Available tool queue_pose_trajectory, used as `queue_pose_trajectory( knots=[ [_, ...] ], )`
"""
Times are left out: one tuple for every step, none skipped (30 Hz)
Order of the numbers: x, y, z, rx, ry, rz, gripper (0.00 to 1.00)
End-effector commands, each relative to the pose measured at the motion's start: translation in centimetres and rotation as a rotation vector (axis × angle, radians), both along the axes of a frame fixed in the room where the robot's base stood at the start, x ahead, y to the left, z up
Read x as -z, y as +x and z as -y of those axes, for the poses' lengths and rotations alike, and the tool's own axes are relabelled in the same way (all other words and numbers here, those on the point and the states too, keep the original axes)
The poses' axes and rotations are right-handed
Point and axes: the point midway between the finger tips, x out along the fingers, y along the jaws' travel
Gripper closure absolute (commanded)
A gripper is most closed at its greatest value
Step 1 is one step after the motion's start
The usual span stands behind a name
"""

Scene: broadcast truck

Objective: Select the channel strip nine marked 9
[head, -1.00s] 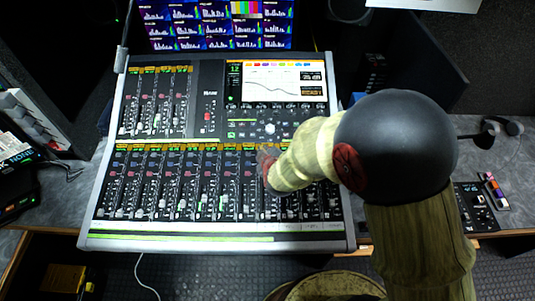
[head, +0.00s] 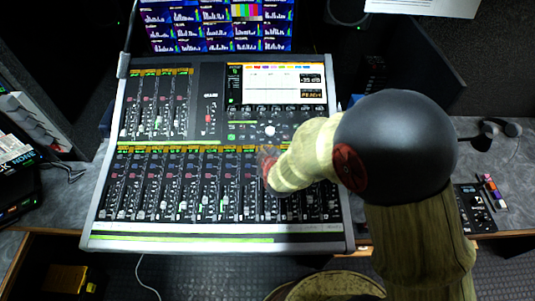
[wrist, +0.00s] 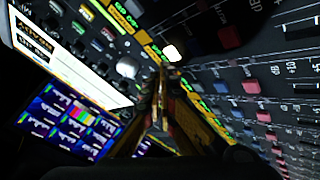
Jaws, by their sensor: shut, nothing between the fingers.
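The mixing console (head: 215,239) fills the middle of the head view, with a long lower bank of channel strips. Each strip has a yellow-green label at its top, a column of buttons and a fader. The numbers are too small to read, so I cannot tell which strip is marked 9. My gripper (head: 266,158) is over the label row, right of the bank's middle. My arm hides several strips to its right. In the wrist view my gripper (wrist: 160,72) is shut and empty, close to the label row (wrist: 206,106). I cannot tell whether it touches the panel.
The console's screen (head: 270,85) is lit above the gripper, with a round white knob (head: 269,130) just below it. A monitor wall (head: 215,25) stands behind. A small control box (head: 475,212) and headphones (head: 500,127) lie on the desk at right.

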Motion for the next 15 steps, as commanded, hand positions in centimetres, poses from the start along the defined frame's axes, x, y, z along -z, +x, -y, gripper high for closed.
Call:
queue_pose_trajectory(
  knots=[
    [-0.20,-0.04,0.00,0.000,0.000,0.000,1.00],
    [-0.21,-0.05,0.00,0.000,0.000,0.000,1.00],
    [-0.17,-0.05,0.00,0.000,0.000,0.000,1.00],
    [-0.14,-0.04,0.00,0.000,0.000,0.000,1.00],
    [-0.12,-0.04,0.00,0.000,0.000,0.000,1.00],
    [-0.11,-0.04,0.00,0.000,0.000,0.000,1.00],
    [-0.10,-0.04,0.00,0.000,0.000,0.000,1.00],
    [-0.10,-0.04,0.00,0.000,0.000,0.000,1.00],
    [-0.11,-0.04,0.00,0.000,0.000,0.000,1.00],
    [-0.14,-0.04,0.00,0.000,0.000,0.000,1.00],
    [-0.21,-0.04,-0.01,0.000,0.000,0.000,1.00],
    [-0.36,-0.06,0.00,0.000,0.000,0.000,1.00],
    [-0.51,-0.07,-0.01,0.000,0.000,0.000,1.00],
    [-0.71,-0.09,-0.01,0.000,0.000,0.000,1.00],
    [-1.03,-0.13,-0.01,0.000,0.000,0.000,1.00]
  ],
)
